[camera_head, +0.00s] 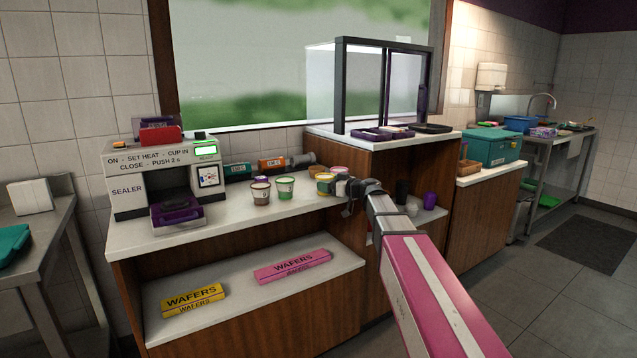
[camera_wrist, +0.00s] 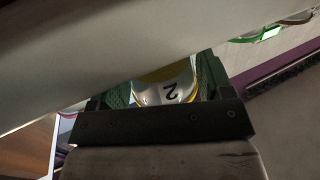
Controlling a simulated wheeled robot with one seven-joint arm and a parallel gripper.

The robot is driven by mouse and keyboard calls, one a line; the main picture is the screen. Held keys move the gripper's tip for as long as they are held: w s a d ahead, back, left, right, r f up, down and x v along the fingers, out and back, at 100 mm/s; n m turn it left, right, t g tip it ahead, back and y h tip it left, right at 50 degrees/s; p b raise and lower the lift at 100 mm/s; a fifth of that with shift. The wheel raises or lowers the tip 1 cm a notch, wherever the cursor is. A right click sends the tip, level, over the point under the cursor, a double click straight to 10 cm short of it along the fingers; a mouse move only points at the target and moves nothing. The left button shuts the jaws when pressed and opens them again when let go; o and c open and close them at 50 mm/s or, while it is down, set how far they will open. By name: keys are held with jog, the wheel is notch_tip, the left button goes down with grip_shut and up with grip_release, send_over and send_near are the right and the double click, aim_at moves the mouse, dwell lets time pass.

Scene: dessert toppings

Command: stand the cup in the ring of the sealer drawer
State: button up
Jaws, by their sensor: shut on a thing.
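My gripper (camera_head: 338,187) is at the right end of the white counter, shut on a yellow-banded cup (camera_head: 324,184). In the wrist view the cup (camera_wrist: 168,88) shows a white side, yellow edges and a "2", between green finger pads; much of it is hidden by my gripper. The grey sealer (camera_head: 128,188) stands at the counter's left end, with a lit green display. Its purple drawer (camera_head: 176,211) sticks out at the front, low down. The ring in it cannot be made out clearly.
A brown cup (camera_head: 261,193) and a green cup (camera_head: 284,188) stand between the sealer and my gripper. A pink-topped cup (camera_head: 339,170) is just behind it. Orange-and-dark tubes (camera_head: 272,165) lie along the wall. The counter front between drawer and cups is clear.

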jog(key=shift+r+x, duration=0.1)
jog(key=shift+x, duration=1.05)
jog(key=shift+r+x, duration=0.15)
jog(key=shift+x, duration=1.05)
jog(key=shift+f, duration=0.2)
jog(key=o, duration=1)
